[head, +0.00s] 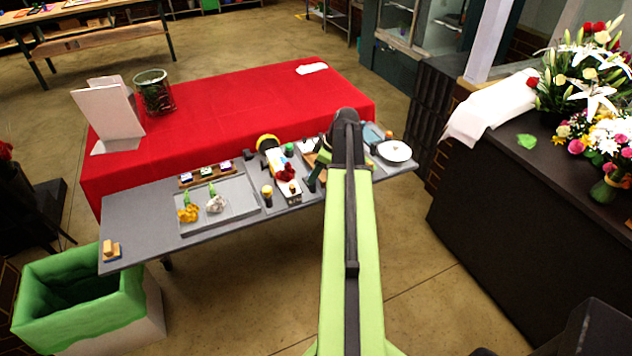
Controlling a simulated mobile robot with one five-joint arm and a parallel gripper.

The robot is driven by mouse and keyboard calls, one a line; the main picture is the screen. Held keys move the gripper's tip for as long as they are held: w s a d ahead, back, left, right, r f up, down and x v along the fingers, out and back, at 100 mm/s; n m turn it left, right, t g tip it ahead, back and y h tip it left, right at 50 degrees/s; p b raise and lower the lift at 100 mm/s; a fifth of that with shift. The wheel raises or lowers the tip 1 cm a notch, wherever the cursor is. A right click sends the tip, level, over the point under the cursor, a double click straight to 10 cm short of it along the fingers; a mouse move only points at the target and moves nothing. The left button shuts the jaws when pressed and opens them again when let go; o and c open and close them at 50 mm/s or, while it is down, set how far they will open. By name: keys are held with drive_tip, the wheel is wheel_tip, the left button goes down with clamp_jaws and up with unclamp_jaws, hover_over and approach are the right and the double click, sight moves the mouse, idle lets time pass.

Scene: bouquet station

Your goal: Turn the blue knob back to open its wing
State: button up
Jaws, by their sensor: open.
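I cannot make out a clearly blue knob. A narrow pale panel (291,194) with small parts on it lies on the grey bench (140,222), left of my arm. A red part (286,173) and a green round part (289,150) stand there. A teal flat piece (372,133) with an orange knob-like part (389,134) beside it lies right of my arm. My gripper (316,172) is low over the bench beside the pale panel, open, and partly hidden by my arm. I cannot tell whether it touches anything. My arm covers the bench's middle.
A white dish (394,151) sits at the right end. A red-covered table (230,105) adjoins behind. A green-lined bin (70,320) stands front left.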

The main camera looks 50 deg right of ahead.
drive_tip(key=shift+w+f, duration=0.1)
drive_tip(key=shift+f, duration=0.2)
